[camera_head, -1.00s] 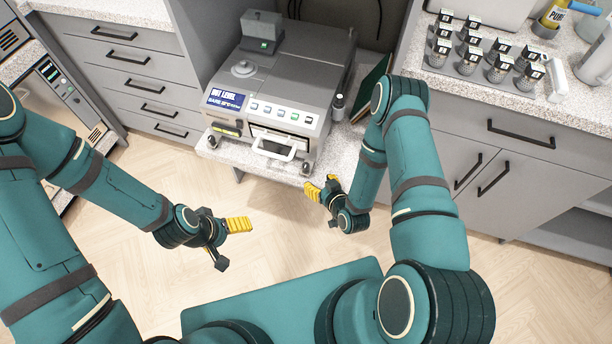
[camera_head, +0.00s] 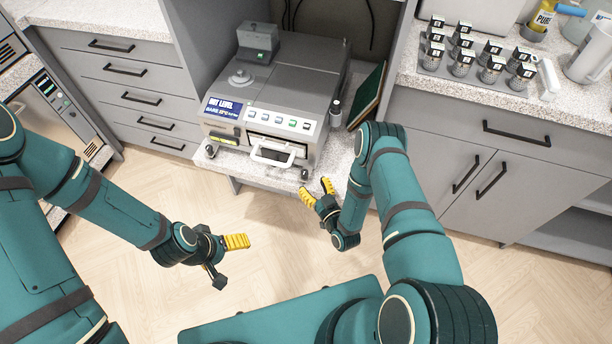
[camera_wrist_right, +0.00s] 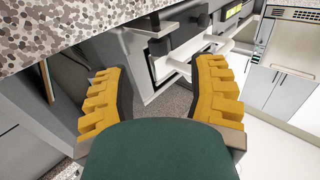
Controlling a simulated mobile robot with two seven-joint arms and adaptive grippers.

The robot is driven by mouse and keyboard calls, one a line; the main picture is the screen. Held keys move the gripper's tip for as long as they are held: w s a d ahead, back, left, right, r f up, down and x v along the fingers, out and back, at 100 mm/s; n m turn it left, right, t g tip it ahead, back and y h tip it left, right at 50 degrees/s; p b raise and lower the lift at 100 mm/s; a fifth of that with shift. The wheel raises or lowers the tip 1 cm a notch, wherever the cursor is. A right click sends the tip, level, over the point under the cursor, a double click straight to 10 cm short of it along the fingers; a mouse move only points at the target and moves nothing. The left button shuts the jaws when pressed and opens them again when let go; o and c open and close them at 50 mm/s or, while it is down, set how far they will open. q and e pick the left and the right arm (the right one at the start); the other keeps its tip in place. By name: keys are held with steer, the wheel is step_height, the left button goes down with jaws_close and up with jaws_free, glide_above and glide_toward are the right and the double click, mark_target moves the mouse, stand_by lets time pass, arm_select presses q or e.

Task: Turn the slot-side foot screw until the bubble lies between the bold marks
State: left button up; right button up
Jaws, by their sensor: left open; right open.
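The grey benchtop autoclave (camera_head: 270,95) stands on a low speckled shelf, with a blue "not level" label on its front. A small yellow-green strip (camera_head: 222,138), possibly the bubble vial, sits at its front left; the bubble and marks are too small to read. A dark foot screw (camera_head: 304,172) shows at the front right corner, another (camera_head: 211,150) at the front left. My right gripper (camera_head: 318,190) is open and empty, just in front of the right foot screw and apart from it. Its spread yellow fingers also show in the wrist view (camera_wrist_right: 160,88). My left gripper (camera_head: 229,262) is open and empty above the floor.
A dark green book or panel (camera_head: 367,97) leans right of the autoclave, beside a small dark cylinder (camera_head: 336,108). Cabinet walls close in the bay on both sides. A rack of several vials (camera_head: 476,62) stands on the right counter (camera_head: 500,98). The floor in front is clear.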

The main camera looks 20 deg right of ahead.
mark_target(306, 175)
steer(key=shift+w+a+b, duration=0.15)
steer(key=shift+w, duration=0.75)
steer(key=shift+w+a+b, duration=0.15)
steer(key=shift+w+a, duration=0.05)
steer(key=shift+w, duration=0.7)
steer(key=shift+w+a+b, duration=0.15)
steer(key=shift+w, duration=0.75)
jaws_close()
